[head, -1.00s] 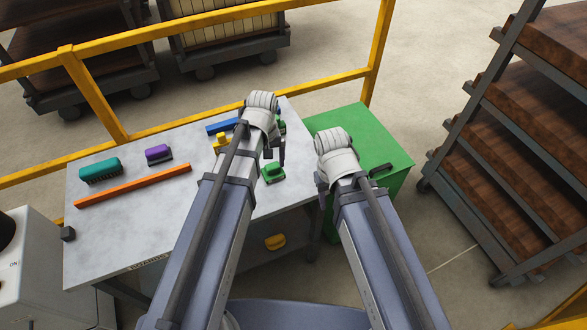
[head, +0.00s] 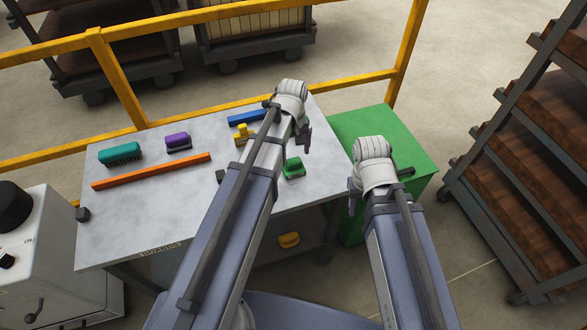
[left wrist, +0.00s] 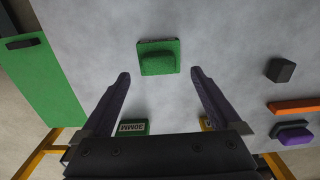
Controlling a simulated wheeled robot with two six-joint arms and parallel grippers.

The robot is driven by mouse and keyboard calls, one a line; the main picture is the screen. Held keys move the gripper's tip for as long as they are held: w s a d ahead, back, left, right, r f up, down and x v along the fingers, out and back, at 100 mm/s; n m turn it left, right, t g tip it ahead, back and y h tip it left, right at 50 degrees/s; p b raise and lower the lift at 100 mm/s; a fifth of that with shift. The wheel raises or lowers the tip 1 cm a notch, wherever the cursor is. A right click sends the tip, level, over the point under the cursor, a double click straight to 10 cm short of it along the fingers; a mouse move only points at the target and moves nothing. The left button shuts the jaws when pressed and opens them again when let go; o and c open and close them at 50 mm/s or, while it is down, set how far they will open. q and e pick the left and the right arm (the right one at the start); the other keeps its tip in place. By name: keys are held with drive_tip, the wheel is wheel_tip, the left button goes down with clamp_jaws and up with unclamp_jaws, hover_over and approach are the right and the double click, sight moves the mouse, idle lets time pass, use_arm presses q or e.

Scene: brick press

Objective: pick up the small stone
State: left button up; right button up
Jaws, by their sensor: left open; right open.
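No thing is labelled as the small stone; a small dark grey block (head: 220,176) on the table looks most like it. My left arm partly covers it in the head view, and it shows at the right in the left wrist view (left wrist: 281,70). A second dark block (head: 83,214) sits at the table's left edge. My left gripper (head: 306,138) is open and empty above the table's right part; in the left wrist view the dark block is right of its fingers (left wrist: 160,74). My right gripper (head: 354,190) is near the green box, its fingers barely visible.
On the grey table (head: 135,215) lie a green-topped block (head: 293,168), an orange bar (head: 150,171), teal (head: 120,153) and purple (head: 178,141) brushes, a blue bar (head: 246,117) and a yellow piece (head: 243,135). A green box (head: 405,145) stands right; a yellow rail (head: 200,110) runs behind.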

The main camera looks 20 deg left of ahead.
sight(293, 161)
use_arm(q)
drive_tip(key=shift+d+f+b, duration=0.1)
drive_tip(key=shift+f+b, duration=2.5)
drive_tip(key=shift+f, duration=0.05)
drive_tip(key=shift+r, duration=0.1)
drive_tip(key=shift+c, duration=0.3)
clamp_jaws()
